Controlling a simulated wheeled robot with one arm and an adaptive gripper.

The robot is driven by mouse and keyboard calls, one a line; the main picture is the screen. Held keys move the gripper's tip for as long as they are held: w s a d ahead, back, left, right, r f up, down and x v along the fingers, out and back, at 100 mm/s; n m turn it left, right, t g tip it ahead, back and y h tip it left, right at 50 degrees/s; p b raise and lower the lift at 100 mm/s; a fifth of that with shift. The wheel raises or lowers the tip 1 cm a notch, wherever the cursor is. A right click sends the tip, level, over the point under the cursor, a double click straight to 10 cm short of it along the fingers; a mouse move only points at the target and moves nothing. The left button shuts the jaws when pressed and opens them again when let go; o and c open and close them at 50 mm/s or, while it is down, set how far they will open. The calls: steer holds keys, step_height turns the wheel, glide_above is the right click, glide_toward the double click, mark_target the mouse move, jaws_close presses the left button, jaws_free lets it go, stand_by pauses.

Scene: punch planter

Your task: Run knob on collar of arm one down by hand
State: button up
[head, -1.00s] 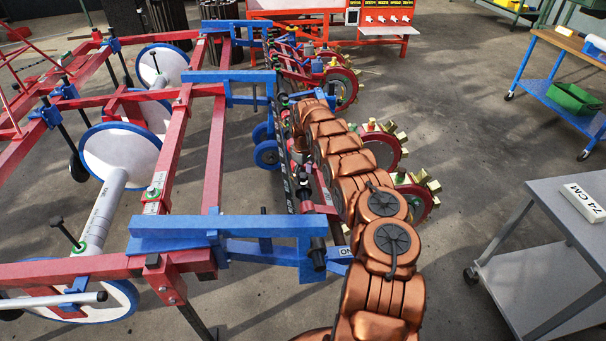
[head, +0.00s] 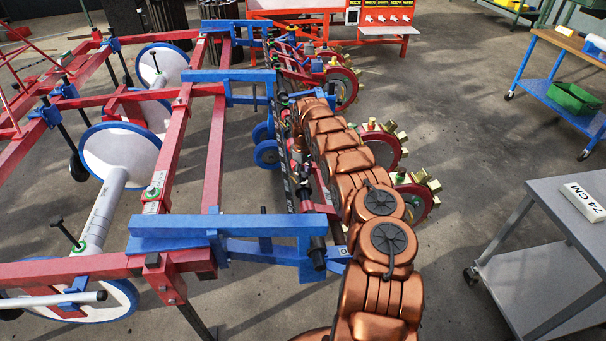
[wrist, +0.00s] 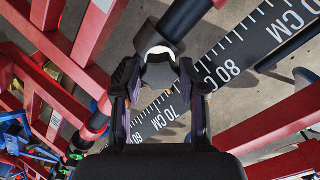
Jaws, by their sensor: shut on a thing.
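In the wrist view my gripper (wrist: 160,80) has a finger on each side of a small grey knob (wrist: 160,72) and is shut on it. The knob sits against a dark round collar (wrist: 165,38) on a bar. The fingers hide the knob's sides, and its threads cannot be seen. In the head view my copper arm reaches along the black toolbar (head: 288,170), and its links hide the gripper and the knob.
A black ruler (wrist: 215,72) with white centimetre marks runs past the knob. Red frame beams (wrist: 265,115) flank the gripper closely. Punch wheels (head: 382,150) stand just right of my arm. A grey cart (head: 540,220) stands at right, with open floor between.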

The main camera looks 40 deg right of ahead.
mark_target(303, 175)
steer(key=shift+w+a+m+b, duration=0.1)
steer(key=shift+m+b, duration=0.35)
steer(key=shift+m, duration=0.45)
steer(key=shift+f+m+b, duration=0.15)
steer(key=shift+m+b, duration=0.15)
steer(key=shift+m, duration=0.4)
steer(key=shift+m+b, duration=0.45)
steer(key=shift+m, duration=0.85)
steer(key=shift+r, duration=0.2)
steer(key=o, duration=1.1)
step_height(303, 175, up, 12)
steer(key=shift+f, duration=0.1)
